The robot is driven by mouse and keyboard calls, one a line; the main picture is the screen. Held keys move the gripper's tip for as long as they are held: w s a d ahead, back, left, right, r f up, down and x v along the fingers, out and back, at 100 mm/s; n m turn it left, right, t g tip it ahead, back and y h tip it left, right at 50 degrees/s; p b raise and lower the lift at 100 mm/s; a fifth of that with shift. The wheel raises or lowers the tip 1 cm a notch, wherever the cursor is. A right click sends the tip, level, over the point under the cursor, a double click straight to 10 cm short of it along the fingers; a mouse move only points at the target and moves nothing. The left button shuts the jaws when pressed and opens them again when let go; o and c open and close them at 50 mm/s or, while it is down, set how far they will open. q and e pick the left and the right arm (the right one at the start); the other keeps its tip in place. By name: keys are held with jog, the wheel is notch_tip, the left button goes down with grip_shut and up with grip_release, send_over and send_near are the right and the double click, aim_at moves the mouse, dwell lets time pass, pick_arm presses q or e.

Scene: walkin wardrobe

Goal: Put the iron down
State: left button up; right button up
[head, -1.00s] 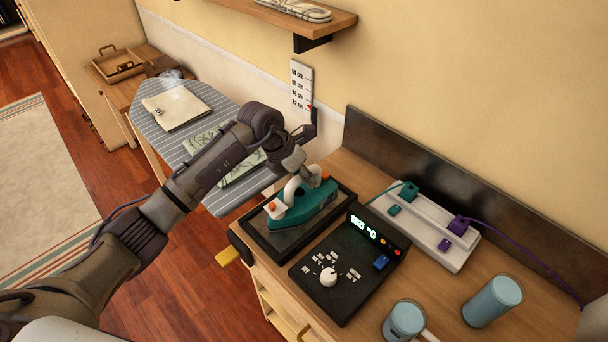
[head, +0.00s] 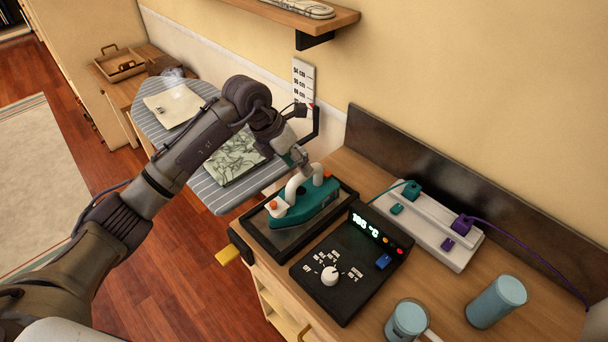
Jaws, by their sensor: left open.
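The teal iron (head: 304,211) with a white handle rests flat on a dark rectangular tray-like rest (head: 262,240) on the wooden cabinet top. My left gripper (head: 302,168) is open and empty, just above and behind the iron's handle. It seems apart from the handle, though the fingers are small and partly hidden by my arm. My right gripper is not in the view.
A black control box (head: 345,268) with a lit display stands beside the iron. A white power strip (head: 430,225) with plugs and two blue cups (head: 495,300) are to the right. A striped ironing board (head: 215,190) holds folded cloths (head: 236,158). A shelf (head: 300,18) hangs above.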

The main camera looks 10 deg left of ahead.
pick_arm(q)
jog(key=b+v, duration=0.1)
jog(key=v, duration=0.5)
jog(key=shift+r, duration=0.2)
